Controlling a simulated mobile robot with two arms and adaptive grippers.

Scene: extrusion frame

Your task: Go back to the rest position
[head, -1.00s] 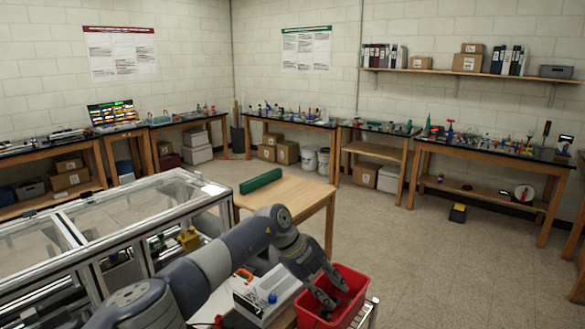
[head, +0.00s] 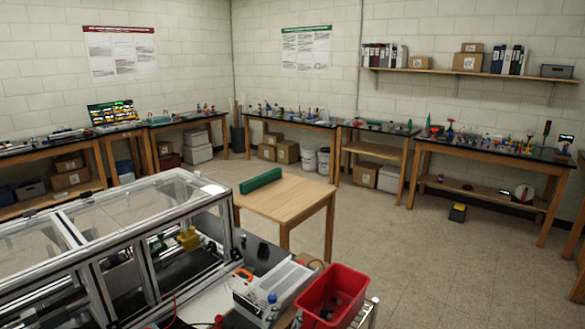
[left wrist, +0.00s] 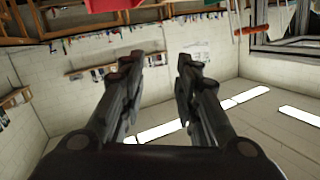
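My left gripper (left wrist: 158,64) shows in the left wrist view with its two dark fingers apart and nothing between them. That view is upside down, with the ceiling lights low in the picture. In the head view neither gripper is in sight. The aluminium extrusion frame (head: 142,238) with clear panels stands at the left of the head view. A red bin (head: 350,278) stands at the lower middle with something dark inside; a red shape that looks like it (left wrist: 112,4) shows at the top of the left wrist view.
A grey-white device (head: 272,283) sits between the frame and the bin. A wooden table (head: 288,198) with a green block (head: 261,181) stands beyond. Workbenches (head: 490,150) line the walls. The floor (head: 430,255) at the right is mostly clear.

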